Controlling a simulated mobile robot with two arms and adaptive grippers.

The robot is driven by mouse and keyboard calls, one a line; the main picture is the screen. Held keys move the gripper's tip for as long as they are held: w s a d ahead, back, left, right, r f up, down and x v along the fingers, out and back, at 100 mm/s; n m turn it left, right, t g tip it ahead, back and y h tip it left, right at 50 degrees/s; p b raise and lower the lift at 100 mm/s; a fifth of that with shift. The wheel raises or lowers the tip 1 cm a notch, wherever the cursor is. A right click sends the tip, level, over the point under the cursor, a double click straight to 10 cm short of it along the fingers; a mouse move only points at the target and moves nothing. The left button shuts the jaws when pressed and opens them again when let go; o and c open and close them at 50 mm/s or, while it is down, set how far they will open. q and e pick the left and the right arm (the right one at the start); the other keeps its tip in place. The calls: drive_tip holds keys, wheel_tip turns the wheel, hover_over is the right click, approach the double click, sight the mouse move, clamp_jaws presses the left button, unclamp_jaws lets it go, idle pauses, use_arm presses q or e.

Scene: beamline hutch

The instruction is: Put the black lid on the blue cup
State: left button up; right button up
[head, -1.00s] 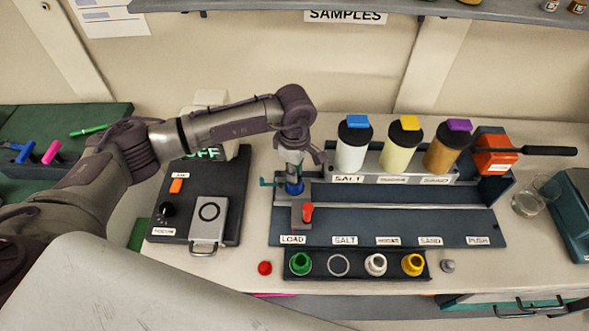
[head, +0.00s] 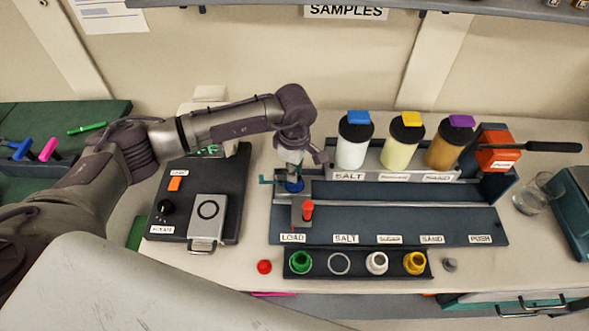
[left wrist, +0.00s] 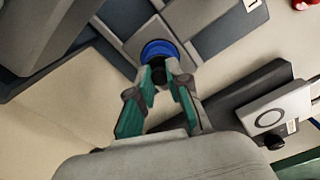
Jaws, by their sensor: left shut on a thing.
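The blue cup (head: 294,186) stands on the grey carriage at the left end of the dark rail station, above the LOAD label. It also shows as a blue ring in the left wrist view (left wrist: 160,49). My left gripper (head: 293,176) points down right over the cup. In the left wrist view its green-padded fingers (left wrist: 158,76) are shut on the small black lid (left wrist: 159,72), at the cup's mouth. I cannot tell whether the lid touches the rim. My right gripper is not in view.
A red knob (head: 308,209) stands on the carriage just in front of the cup. Three capped canisters (head: 354,145) stand behind the rail, to the right. A rack (head: 357,275) with coloured rings lies in front. A dark device panel (head: 190,175) is on the left.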

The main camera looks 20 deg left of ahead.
use_arm(q)
drive_tip(key=o, duration=0.8)
drive_tip(key=shift+o, duration=0.2)
drive_tip(key=shift+r, duration=0.1)
